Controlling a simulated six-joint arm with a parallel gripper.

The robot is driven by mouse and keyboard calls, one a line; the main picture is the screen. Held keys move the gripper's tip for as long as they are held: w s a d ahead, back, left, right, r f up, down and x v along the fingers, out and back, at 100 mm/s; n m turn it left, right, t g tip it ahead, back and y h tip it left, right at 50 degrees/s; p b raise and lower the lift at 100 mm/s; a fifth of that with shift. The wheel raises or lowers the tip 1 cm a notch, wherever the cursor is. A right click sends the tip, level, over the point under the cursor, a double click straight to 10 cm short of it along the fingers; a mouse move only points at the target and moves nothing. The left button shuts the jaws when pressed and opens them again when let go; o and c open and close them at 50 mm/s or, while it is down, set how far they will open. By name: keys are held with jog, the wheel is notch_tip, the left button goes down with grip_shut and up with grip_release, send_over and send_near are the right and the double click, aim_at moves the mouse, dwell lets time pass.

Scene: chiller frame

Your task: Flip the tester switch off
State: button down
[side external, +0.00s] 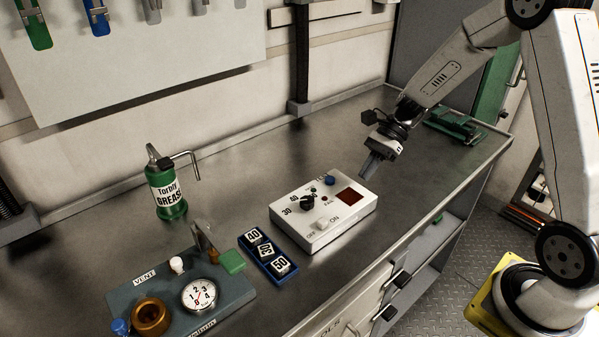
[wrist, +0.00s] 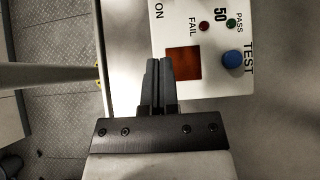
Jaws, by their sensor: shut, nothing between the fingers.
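The tester is a white box (side external: 341,228) on the metal bench, with a black knob, a blue button, a dark red window and a white switch. The white switch (side external: 322,224) sits near the front edge of its top, between the OFF and ON labels. I cannot tell clearly which way it leans. In the wrist view my gripper (wrist: 158,62) points at the tester's edge beside the red window (wrist: 183,65). The switch is out of that view.
A blue tray (side external: 251,251) of number tiles lies left of the tester. A grey gauge panel (side external: 238,293) stands at the front left, and a green grease can (side external: 166,190) behind it. Bench around the tester's right is clear.

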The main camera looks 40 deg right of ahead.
jog(key=shift+d+r, duration=0.45)
jog(key=shift+d, duration=0.05)
jog(key=shift+s+a+f+n+h, duration=0.1)
jog(key=shift+s+a+n+h, duration=0.2)
jog(key=shift+s, duration=0.05)
jog(key=s+a+n+t+h, duration=0.2)
jog(key=s+a+n+h, duration=0.3)
jog(key=n, duration=1.2)
jog(key=s+f+h, duration=0.1)
jog(key=s+h, duration=0.2)
jog(key=s, duration=0.2)
jog(key=shift+t, duration=0.3)
jog(key=shift+w, duration=0.1)
